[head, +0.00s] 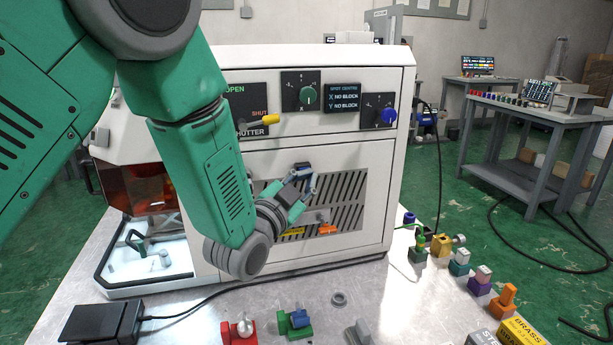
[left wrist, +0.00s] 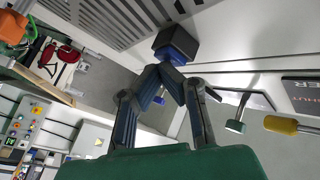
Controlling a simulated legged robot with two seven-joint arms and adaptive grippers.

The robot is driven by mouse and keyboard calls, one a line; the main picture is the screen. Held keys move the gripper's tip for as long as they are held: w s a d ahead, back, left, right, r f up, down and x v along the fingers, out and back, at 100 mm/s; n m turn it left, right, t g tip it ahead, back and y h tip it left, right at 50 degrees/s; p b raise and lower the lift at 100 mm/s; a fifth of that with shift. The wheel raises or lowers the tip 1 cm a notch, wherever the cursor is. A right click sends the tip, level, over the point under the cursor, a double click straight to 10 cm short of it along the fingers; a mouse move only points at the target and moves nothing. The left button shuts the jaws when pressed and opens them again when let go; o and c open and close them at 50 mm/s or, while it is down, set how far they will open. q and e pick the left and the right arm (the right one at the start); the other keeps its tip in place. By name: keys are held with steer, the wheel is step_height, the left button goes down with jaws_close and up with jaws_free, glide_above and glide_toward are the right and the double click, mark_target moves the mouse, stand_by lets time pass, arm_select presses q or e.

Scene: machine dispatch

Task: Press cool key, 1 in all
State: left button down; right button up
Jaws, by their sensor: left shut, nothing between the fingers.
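The white machine (head: 345,170) stands in front of me with a front panel of dials and a slotted vent. My left gripper (head: 302,181) is shut and empty at the machine's front, by the top of the vent. In the left wrist view my fingertips (left wrist: 166,73) meet just below a dark square block with a blue base (left wrist: 176,43), which looks like a key. I cannot tell whether they touch it. No label reading "cool" is legible. A green-capped piece on a metal stem (left wrist: 236,126) also shows there. My right gripper is not in view.
A yellow shutter handle (head: 264,119), a green dial (head: 307,96), a blue knob (head: 388,116) and a small display (head: 342,97) are on the panel. Several coloured fixtures stand on the table (head: 385,300). A black box with a cable (head: 102,323) lies at front left.

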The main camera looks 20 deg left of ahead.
arm_select(q)
steer(key=shift+s, duration=0.15)
steer(key=shift+s+d, duration=0.5)
steer(key=shift+s, duration=0.1)
steer(key=shift+s+d, duration=0.7)
steer(key=shift+s, duration=0.35)
steer(key=shift+s+d, duration=0.7)
steer(key=shift+s, duration=0.35)
